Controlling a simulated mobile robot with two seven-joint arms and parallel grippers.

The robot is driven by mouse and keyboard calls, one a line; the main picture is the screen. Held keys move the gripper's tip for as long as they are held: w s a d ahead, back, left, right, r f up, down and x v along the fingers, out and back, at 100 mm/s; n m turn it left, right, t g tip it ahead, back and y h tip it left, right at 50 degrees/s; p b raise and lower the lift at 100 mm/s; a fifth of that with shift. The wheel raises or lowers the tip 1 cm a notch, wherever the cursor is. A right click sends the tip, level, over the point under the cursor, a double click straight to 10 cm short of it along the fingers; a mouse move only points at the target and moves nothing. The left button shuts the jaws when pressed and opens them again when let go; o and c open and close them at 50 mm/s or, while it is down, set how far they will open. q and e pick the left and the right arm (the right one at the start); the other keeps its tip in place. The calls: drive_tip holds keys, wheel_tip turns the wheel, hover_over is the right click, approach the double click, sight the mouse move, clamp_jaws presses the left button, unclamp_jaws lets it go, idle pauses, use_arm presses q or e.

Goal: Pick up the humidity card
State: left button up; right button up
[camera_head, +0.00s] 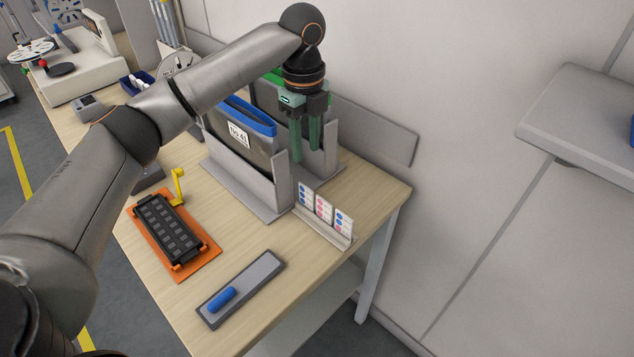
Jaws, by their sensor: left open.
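Several small white humidity cards with blue and pink or red dots stand upright in a row in a pale holder (322,235) near the right edge of the table. The middle humidity card (323,208) has cards on both sides of it. My left gripper (305,155) points down with its two green fingers apart and nothing visible between them. It shows above and behind the cards in the picture, over the grey rack area, apart from the cards. My right gripper is out of view.
A grey rack (245,185) holds dark bags with blue and green tops beside the cards. An orange plate (205,262) with a black tray lies at front left. A grey tray (262,270) holds a blue object (221,299). The wall is close behind the table (250,240).

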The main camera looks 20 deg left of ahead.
use_arm(q)
hover_over(306, 187)
wheel_tip(306, 187, down, 7)
drive_tip(key=shift+r, duration=0.1)
drive_tip(key=shift+f+p, duration=0.3)
drive_tip(key=shift+f, duration=2.45)
drive_tip(key=shift+c, duration=0.2)
clamp_jaws()
